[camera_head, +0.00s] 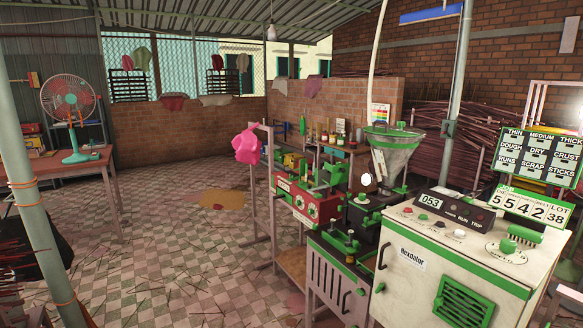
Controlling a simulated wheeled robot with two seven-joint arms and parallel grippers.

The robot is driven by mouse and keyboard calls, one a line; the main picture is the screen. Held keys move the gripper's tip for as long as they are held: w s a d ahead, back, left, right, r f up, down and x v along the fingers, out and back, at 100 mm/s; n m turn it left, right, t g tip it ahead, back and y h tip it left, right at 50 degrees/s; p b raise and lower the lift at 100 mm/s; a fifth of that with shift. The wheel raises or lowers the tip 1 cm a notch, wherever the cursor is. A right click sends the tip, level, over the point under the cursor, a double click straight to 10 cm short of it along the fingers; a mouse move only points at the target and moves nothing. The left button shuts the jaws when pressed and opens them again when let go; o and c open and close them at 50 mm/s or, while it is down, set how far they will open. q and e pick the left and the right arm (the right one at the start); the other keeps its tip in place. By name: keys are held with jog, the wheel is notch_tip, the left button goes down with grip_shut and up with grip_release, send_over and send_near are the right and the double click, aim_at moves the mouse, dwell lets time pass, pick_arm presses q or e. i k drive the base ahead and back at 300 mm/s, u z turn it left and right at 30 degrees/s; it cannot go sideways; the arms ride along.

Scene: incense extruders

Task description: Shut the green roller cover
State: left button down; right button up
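A row of extruder machines runs from the middle to the right of the head view. A red machine (306,203) with green parts on top stands at its far end. Green raised pieces (334,174) show above this red machine, and a dark machine with green fittings (342,241) stands in front of it. I cannot tell for certain which green part is the roller cover, or whether it is open. Neither of my grippers is in view.
A pink cloth (246,146) hangs on a rack. A fan (70,105) stands on the left table. The tiled floor (170,245) is mostly open, with scattered sticks.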

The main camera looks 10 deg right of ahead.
aim_at(340, 172)
jog(key=i, duration=0.95)
jog(key=z, duration=0.85)
jog(key=i, duration=0.9)
jog(key=z, duration=0.75)
